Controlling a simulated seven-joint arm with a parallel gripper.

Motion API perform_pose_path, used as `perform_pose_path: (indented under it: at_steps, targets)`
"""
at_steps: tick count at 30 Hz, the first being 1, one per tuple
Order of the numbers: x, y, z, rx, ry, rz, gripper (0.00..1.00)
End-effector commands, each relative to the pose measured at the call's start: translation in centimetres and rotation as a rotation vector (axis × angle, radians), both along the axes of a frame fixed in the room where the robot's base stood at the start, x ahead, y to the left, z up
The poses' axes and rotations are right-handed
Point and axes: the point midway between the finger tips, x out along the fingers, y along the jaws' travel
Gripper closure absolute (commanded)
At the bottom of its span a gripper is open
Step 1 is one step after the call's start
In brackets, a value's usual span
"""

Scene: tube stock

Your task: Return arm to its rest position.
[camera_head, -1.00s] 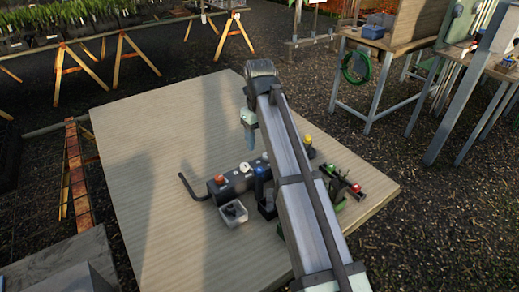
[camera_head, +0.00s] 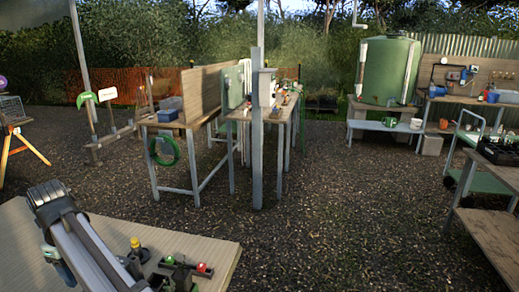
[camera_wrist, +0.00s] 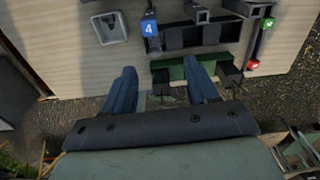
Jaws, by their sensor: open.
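My gripper (camera_wrist: 162,84) shows in the wrist view with its two blue fingers apart and nothing held between them. It is above the edge of the wooden table (camera_wrist: 60,40), near a dark and green holder (camera_wrist: 170,73). In the head view my arm reaches over the table (camera_head: 190,243) at the lower left; the fingertips are not clear there.
A red-knobbed fitting (camera_wrist: 253,64) is right of the fingers; a yellow knob (camera_head: 135,242) stands by my arm. Gravel lies beyond the table. Farther off are a bench with a green hose (camera_head: 163,150), a grey post (camera_head: 257,130), a green tank (camera_head: 388,70) and a wooden bench (camera_head: 490,228).

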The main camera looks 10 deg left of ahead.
Motion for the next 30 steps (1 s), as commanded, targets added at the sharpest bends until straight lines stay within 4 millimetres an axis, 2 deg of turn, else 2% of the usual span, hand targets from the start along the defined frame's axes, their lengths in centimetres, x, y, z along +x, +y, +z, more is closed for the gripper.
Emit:
perform_pose_path:
  at_steps: [5, 9, 15, 20, 24, 27, 30]
  targets:
    - [4.6, -6.9, -4.8, -0.098, -0.038, 0.140, 0.42]
    - [8.3, -13.3, -8.7, -0.201, -0.049, 0.290, 0.42]
    - [12.0, -21.6, -12.9, -0.337, -0.021, 0.483, 0.42]
    - [15.5, -25.1, -17.4, -0.346, 0.016, 0.591, 0.42]
    - [18.2, -28.1, -21.8, -0.318, 0.044, 0.670, 0.42]
    - [19.4, -30.9, -25.1, -0.305, 0.081, 0.725, 0.42]
    - [19.6, -34.0, -28.4, -0.296, 0.130, 0.780, 0.42]
